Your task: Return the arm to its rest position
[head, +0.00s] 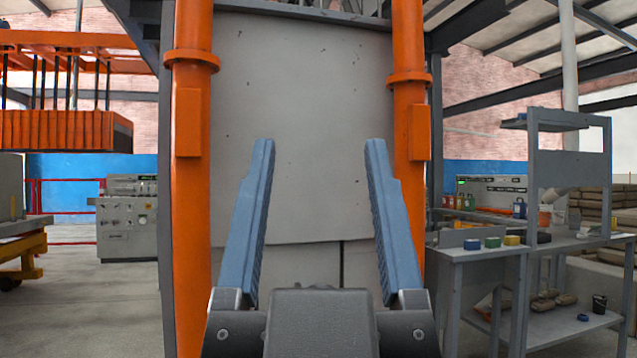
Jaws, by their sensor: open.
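My gripper (319,150) shows in the head view at the lower middle, pointing up in the picture. Its two blue-grey fingers are spread wide apart, with nothing between them. The dark grey gripper body (320,318) is at the bottom edge. Behind the fingers stands a large grey panel (300,110) between two orange columns. The rest of my arm is not in view. I cannot tell how far the fingers are from the panel.
The left orange column (190,220) and right orange column (409,110) flank the panel. A grey workbench (480,255) with small coloured boxes stands on the right. A control cabinet (127,220) stands on the left. The floor (90,310) at lower left is clear.

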